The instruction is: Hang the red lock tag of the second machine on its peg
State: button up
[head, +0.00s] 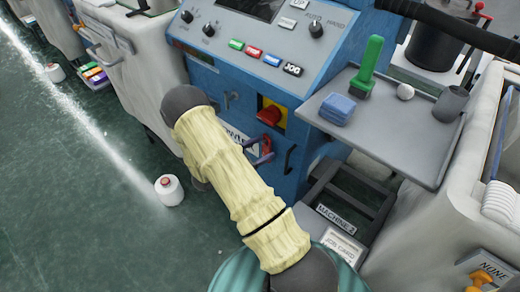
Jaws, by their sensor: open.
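The blue second machine (220,80) stands in the middle, with a "MACHINE 2" plate (336,219) low by its side. A small hook-like peg (230,98) sticks out of its front, left of the red stop button (268,116) on a yellow plate. A small red piece (264,144), perhaps the lock tag, shows just right of my arm, low on the blue front; my arm partly hides it, and I cannot tell what it rests on. My cream-sleeved arm crosses the view. My gripper cannot be made out.
A grey side shelf (408,142) holds a green brush (367,68), blue cloths (338,109), a white ball and a dark cup. A dark handle (289,159) juts from the machine front. A white yarn cone (169,190) stands on the open green floor at left.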

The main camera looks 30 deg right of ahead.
jog(key=s+a+p, duration=0.1)
jog(key=a+p, duration=0.1)
jog(key=a, duration=1.5)
jog(key=shift+s+a, duration=0.15)
jog(key=shift+s, duration=0.1)
jog(key=shift+f, duration=0.1)
